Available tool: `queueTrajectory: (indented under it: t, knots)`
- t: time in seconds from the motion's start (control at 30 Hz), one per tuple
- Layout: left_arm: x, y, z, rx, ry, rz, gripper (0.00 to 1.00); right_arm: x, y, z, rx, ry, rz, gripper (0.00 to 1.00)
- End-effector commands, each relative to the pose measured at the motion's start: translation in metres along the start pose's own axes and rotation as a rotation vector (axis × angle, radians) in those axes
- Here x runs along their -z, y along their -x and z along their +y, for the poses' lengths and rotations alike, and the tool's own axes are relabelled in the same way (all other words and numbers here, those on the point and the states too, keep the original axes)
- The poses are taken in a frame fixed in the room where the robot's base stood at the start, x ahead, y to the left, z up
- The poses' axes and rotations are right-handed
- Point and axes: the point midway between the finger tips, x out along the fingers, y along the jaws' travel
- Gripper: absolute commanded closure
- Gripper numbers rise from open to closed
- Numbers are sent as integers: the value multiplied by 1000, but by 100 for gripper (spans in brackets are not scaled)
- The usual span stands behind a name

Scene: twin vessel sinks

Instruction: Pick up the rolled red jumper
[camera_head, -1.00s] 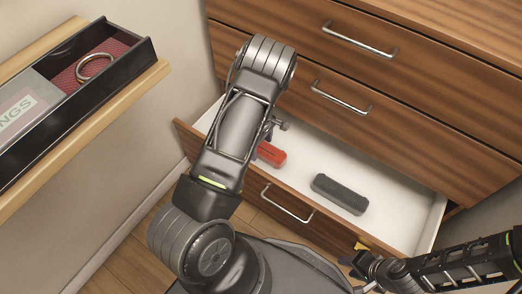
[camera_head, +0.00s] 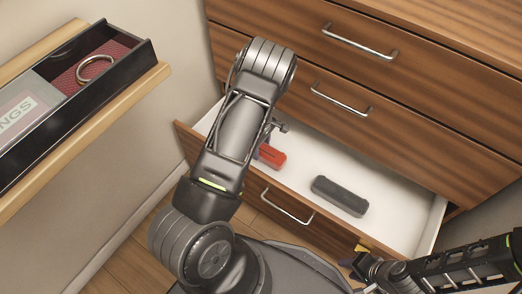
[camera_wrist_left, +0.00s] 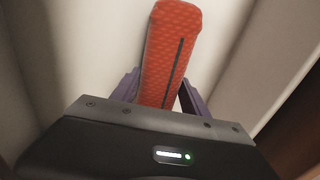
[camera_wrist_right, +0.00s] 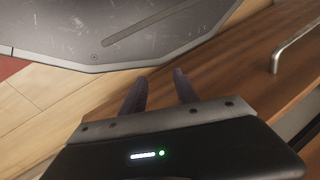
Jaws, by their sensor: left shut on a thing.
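The rolled red jumper (camera_head: 272,156) is in the open drawer at its left end, partly hidden by my left arm in the head view. In the left wrist view the jumper (camera_wrist_left: 171,50) is a long red roll with a dark line along it, lying between the two purple fingers. My left gripper (camera_wrist_left: 158,98) is shut on its near end. Whether the roll touches the drawer floor is hard to tell. My right gripper (camera_wrist_right: 160,92) is empty with its fingers apart, outside the drawer near its front right.
A dark grey roll (camera_head: 340,195) lies in the same white-lined drawer (camera_head: 400,205), right of the jumper. Closed drawers with metal handles (camera_head: 340,103) rise behind. A wooden shelf with a black tray (camera_head: 125,62) holding a ring is at the left.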

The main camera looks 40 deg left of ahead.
Motion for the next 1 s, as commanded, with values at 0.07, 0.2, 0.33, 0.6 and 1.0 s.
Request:
queueTrajectory:
  t: [0.07,0.2,0.33,0.6,1.0]
  knots:
    - [0,0,0,0,0,0,59,0,0,0,0,0,0,64]
    - [0,0,0,0,0,0,70,0,0,0,0,0,0,64]
    - [0,0,0,0,0,0,81,0,0,0,0,0,0,64]
    - [0,0,0,-1,0,0,97,0,0,0,0,0,0,64]
    - [0,25,1,-2,0,0,97,-2,9,-5,2,3,-5,64]
